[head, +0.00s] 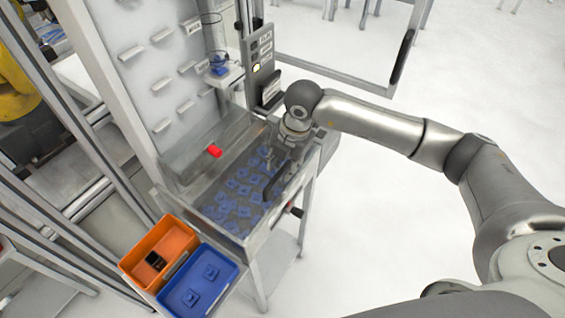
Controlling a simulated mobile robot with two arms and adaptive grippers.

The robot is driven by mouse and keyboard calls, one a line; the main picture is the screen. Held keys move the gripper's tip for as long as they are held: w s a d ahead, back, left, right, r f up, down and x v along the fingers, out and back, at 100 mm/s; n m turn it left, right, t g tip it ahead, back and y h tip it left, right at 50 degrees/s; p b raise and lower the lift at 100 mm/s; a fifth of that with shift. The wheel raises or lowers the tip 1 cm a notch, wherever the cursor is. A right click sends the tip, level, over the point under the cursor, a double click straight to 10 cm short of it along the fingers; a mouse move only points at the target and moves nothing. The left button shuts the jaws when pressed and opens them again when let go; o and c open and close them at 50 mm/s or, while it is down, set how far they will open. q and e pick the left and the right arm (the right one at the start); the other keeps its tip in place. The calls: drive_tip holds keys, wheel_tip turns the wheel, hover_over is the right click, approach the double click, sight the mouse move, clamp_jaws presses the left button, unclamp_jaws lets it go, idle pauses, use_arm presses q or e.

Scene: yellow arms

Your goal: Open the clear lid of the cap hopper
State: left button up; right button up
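The cap hopper (251,237) is a grey metal bin in the middle of the head view, with many blue caps (233,190) lying in it. Its clear lid is hard to make out against the caps, so I cannot tell whether it is shut or partly raised. A red knob (214,151) shows at the hopper's back left. My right gripper (277,180) reaches in from the right, low over the hopper's right side. A dark curved piece shows at its fingers; I cannot tell whether it is a finger or a handle, nor whether they touch it. My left gripper is out of view.
An orange bin (165,243) holding a black item and a blue bin (204,284) with blue parts stand at the hopper's lower left. A pegged white panel (160,70) rises behind. A dark control box (262,68) stands at the back right. The floor to the right is clear.

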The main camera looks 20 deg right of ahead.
drive_tip(key=shift+w+a+f, duration=0.1)
drive_tip(key=shift+w+f, duration=0.1)
drive_tip(key=shift+f, duration=0.75)
drive_tip(key=shift+c, duration=0.3)
clamp_jaws()
